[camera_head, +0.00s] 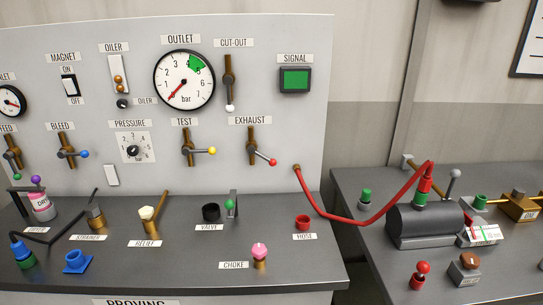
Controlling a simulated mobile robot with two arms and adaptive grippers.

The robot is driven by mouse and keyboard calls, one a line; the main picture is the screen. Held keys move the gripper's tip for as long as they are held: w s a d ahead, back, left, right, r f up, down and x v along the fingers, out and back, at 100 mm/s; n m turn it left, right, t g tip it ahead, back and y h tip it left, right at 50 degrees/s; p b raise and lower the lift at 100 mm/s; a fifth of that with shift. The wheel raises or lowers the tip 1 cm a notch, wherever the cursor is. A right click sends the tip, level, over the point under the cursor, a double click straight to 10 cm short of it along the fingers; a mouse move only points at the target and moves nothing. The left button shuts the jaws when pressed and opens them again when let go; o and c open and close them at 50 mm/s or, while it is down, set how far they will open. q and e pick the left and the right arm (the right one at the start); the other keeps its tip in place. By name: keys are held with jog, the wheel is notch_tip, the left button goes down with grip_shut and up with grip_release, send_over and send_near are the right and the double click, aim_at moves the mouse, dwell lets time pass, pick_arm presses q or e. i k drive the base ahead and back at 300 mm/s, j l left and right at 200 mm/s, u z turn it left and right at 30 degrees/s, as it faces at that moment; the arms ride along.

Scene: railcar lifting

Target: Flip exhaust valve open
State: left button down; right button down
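The exhaust valve (252,146) is on the upright grey panel, under the EXHAUST label (250,120). It has a brown vertical body and a short lever that slants down to the right, ending in a red tip (273,162). Nothing covers the valve. Neither of my grippers shows in the head view.
The test valve (188,147) with a yellow-tipped lever sits left of the exhaust valve, and the cut-out handle (229,82) is above. A red hose (345,222) runs from the panel's right edge to a dark cylinder (425,222) on the right bench. Several small parts stand on the bench below.

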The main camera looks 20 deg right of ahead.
aim_at(251, 148)
jog(key=k+l, duration=0.15)
jog(key=k, duration=0.25)
jog(key=z, duration=1.55)
